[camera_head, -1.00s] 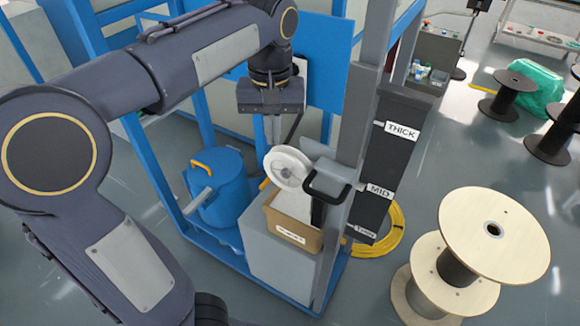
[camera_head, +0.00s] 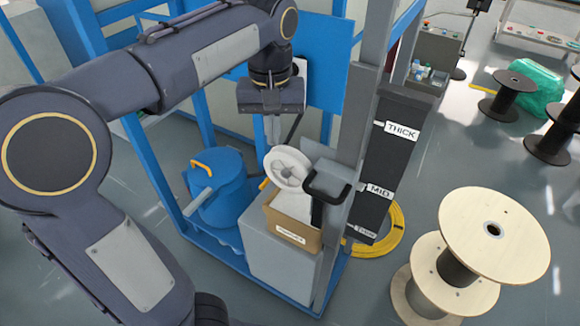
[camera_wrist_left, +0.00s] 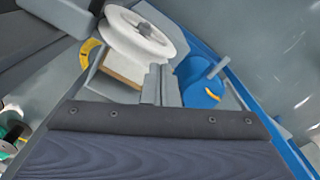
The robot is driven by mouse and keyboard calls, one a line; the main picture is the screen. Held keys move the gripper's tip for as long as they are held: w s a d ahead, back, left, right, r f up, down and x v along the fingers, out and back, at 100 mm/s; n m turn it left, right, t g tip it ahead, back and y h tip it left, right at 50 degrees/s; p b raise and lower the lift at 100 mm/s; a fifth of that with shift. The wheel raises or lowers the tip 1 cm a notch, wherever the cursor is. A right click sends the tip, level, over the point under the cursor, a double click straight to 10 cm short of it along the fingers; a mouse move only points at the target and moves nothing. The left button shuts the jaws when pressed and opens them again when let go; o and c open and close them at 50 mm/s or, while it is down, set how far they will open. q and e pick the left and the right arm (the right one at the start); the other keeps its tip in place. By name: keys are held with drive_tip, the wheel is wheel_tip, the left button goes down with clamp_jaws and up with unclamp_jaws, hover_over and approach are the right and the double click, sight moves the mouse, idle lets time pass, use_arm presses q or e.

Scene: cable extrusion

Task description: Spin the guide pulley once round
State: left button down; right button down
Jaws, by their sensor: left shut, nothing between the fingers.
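The guide pulley is a white spoked wheel (camera_head: 287,168) on the grey post (camera_head: 347,150), above a cardboard box. It also shows in the left wrist view (camera_wrist_left: 140,33), close beyond the fingers. My left gripper (camera_head: 272,140) points down just above and behind the wheel's upper left rim. Its fingers are shut with nothing between them, and they also show in the left wrist view (camera_wrist_left: 158,80), at the lower right edge of the wheel. I cannot tell whether the fingertips touch the rim. My right gripper is not in view.
A black handle (camera_head: 328,190) sticks out right of the wheel. The cardboard box (camera_head: 293,225) stands on a grey block below. A blue drum (camera_head: 220,190) stands left, inside the blue frame. Wooden spools (camera_head: 495,232) stand on the floor at right.

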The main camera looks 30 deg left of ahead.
sight(265, 158)
use_arm(q)
drive_tip(key=shift+f, duration=0.2)
drive_tip(key=shift+f+b, duration=0.3)
drive_tip(key=f+b, duration=0.1)
drive_tip(key=f, duration=0.1)
drive_tip(key=a+f+b, duration=0.1)
drive_tip(key=f+b, duration=0.1)
drive_tip(key=f, duration=0.1)
drive_tip(key=a+f+b, duration=0.1)
drive_tip(key=f, duration=0.1)
drive_tip(key=shift+a+f+b, duration=0.15)
drive_tip(key=shift+a+b, duration=0.1)
drive_tip(key=shift+b, duration=0.05)
drive_tip(key=a, duration=0.1)
drive_tip(key=p, duration=0.1)
drive_tip(key=a, duration=0.1)
drive_tip(key=shift+w+a+r, duration=0.2)
drive_tip(key=shift+a+r, duration=0.05)
drive_tip(key=shift+a, duration=0.1)
drive_tip(key=shift+a, duration=0.1)
drive_tip(key=shift+r+p, duration=0.1)
drive_tip(key=shift+p, duration=0.25)
